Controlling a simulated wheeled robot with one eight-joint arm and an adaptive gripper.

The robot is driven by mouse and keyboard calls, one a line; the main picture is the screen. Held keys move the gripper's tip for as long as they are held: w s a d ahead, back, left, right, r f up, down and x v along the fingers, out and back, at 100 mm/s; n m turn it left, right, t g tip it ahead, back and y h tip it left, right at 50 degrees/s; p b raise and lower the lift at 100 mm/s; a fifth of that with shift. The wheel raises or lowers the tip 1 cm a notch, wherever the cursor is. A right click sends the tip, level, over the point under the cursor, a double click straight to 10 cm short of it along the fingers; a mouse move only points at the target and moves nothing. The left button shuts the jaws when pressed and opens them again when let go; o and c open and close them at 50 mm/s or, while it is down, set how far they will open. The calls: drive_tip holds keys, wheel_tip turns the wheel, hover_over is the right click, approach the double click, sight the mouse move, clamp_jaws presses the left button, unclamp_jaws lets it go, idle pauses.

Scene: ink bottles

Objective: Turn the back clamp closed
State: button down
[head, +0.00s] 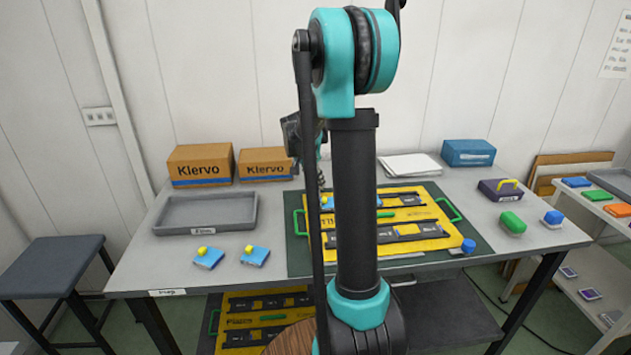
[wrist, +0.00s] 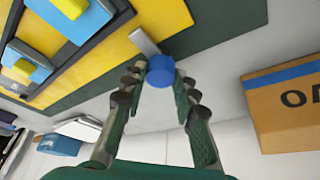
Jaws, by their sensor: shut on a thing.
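The back clamp has a round blue knob (wrist: 161,71) and a short grey bar (wrist: 145,41). In the wrist view, the bar points from the knob toward the edge of the yellow board (wrist: 158,18). My gripper (wrist: 162,78) has its fingers on both sides of the knob and is shut on it. In the head view, my gripper (head: 321,178) is at the back of the yellow board (head: 437,213), partly behind my arm, and the back clamp is hidden. The front clamp's blue knob (head: 468,245) is at the board's front right corner.
Blue blocks with yellow tops (wrist: 27,62) sit on the board beside my gripper. Two Klervo cartons (head: 201,166) stand behind, left of the board. A grey tray (head: 207,213) is at left.

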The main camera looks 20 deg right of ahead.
drive_tip(key=c, duration=1.2)
unclamp_jaws()
drive_tip(key=shift+o, duration=0.2)
drive_tip(key=shift+r, duration=0.1)
drive_tip(key=v, duration=1.1)
drive_tip(key=shift+a+r, duration=0.25)
drive_tip(key=shift+r, duration=0.1)
drive_tip(key=shift+s, duration=0.25)
